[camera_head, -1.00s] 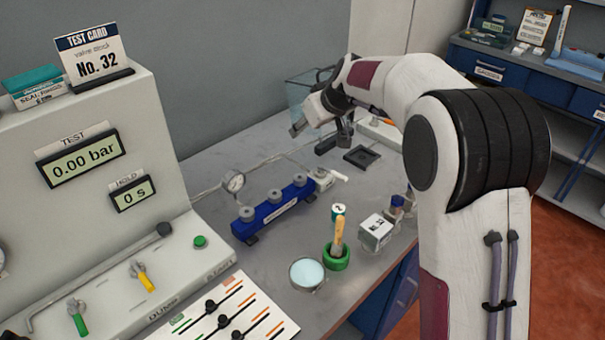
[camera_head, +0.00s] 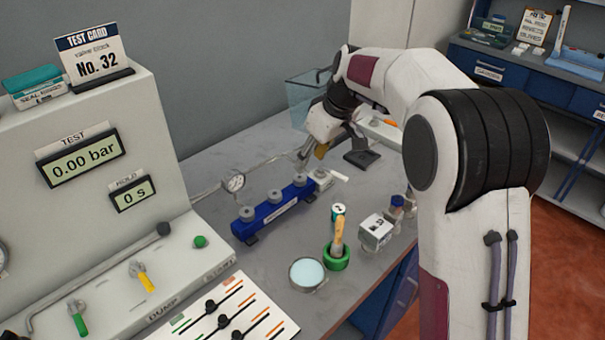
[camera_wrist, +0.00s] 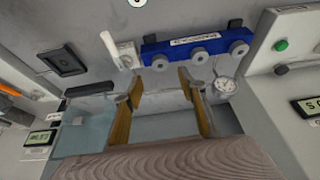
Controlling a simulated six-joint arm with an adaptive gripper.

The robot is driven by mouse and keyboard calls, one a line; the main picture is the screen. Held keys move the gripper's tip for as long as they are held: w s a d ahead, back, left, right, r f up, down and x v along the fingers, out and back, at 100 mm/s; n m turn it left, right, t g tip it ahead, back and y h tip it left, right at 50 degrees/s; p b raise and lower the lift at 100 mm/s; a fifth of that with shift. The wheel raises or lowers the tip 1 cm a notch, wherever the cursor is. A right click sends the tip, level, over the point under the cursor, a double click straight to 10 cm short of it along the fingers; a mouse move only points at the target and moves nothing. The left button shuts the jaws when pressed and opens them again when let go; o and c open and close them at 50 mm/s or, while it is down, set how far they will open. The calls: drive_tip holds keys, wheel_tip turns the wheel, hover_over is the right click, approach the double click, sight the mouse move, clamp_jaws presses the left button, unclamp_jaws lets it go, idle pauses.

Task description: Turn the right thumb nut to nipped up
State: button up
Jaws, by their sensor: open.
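A blue valve block (camera_head: 275,211) stands on the grey bench with three grey thumb nuts along its top. The right thumb nut (camera_head: 299,179) is at the end near the white-handled valve. In the wrist view the block is turned around, so this nut (camera_wrist: 160,62) is the leftmost one. My gripper (camera_head: 312,156) is above and behind the block's right end, apart from the nut. In the wrist view its two fingers (camera_wrist: 160,84) are spread, with nothing between them. I cannot read how tight the nut is.
A clear bin (camera_head: 306,92) is behind.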

sight(301, 178)
drive_tip(key=shift+x, duration=3.9)
drive_tip(key=shift+c, duration=0.4)
drive_tip(key=c, duration=1)
